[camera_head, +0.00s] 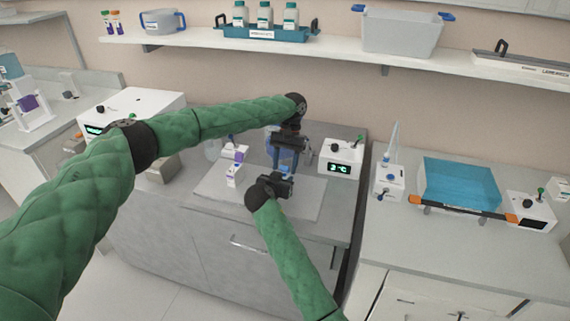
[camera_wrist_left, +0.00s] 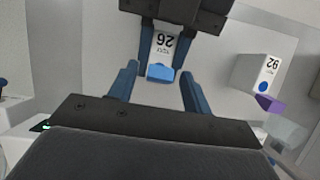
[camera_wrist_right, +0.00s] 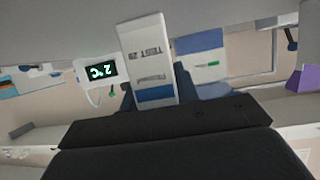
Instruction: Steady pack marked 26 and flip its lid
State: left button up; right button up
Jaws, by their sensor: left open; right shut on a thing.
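The white pack marked 26 (camera_wrist_left: 164,42) with a blue lid end (camera_wrist_left: 160,72) is gripped by my right gripper (camera_head: 275,183). Its side fills the middle of the right wrist view (camera_wrist_right: 148,55). My left gripper (camera_head: 287,160) is open just above it; in the left wrist view its two blue fingers (camera_wrist_left: 158,82) stand on either side of the blue end, apart from it. Whether the lid is fully closed is not clear. In the head view the grippers hide the held pack.
A pale mat (camera_head: 305,195) lies on the grey counter under the grippers. The mat's right front is clear.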

aim_at(283, 168)
pick_arm(q)
jog(key=c, duration=1)
jog(key=shift+s+a+f+t, duration=0.1)
jog(key=shift+s+f+t, duration=0.1)
jog(key=shift+s+t, duration=0.1)
jog(key=shift+s+a+f+t+h, duration=0.1)
jog(key=shift+s+t+h, duration=0.25)
jog(key=shift+t, duration=0.5)
jog(key=shift+s+a+t+h, duration=0.1)
jog(key=shift+t+h, duration=0.35)
jog(key=shift+t, duration=0.4)
jog(key=o, duration=1)
notch_tip(283, 168, up, 12)
jog(key=shift+w, duration=0.15)
